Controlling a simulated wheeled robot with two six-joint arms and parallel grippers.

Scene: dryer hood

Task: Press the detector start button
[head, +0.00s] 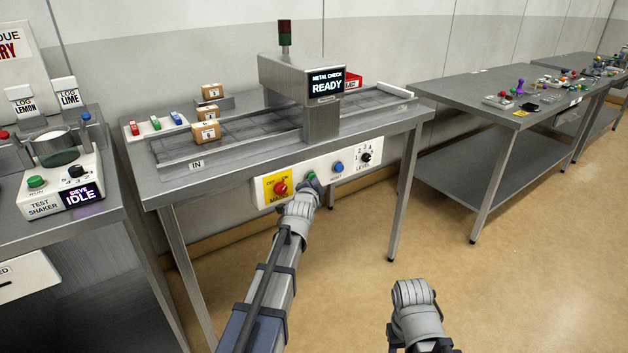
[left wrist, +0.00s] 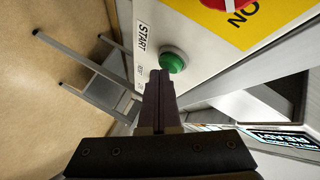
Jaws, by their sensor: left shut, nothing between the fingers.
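The metal detector (head: 300,80) stands on a steel table, and its display (head: 326,84) reads "METAL CHECK READY". The white control panel (head: 348,168) is on the table's front edge. In the left wrist view the green button (left wrist: 173,61) sits beside the "START" label. My left gripper's shut fingers (left wrist: 160,76) end right by the button's lower edge; I cannot tell if they touch it. My right gripper (head: 415,292) hangs low over the floor, its fingers hidden.
On the panel are a red main switch (head: 280,188) on a yellow plate, a blue button (head: 338,167) and a black level knob (head: 366,157). Cartons (head: 206,131) stand at the belt's left. A sieve shaker (head: 62,170) is at far left.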

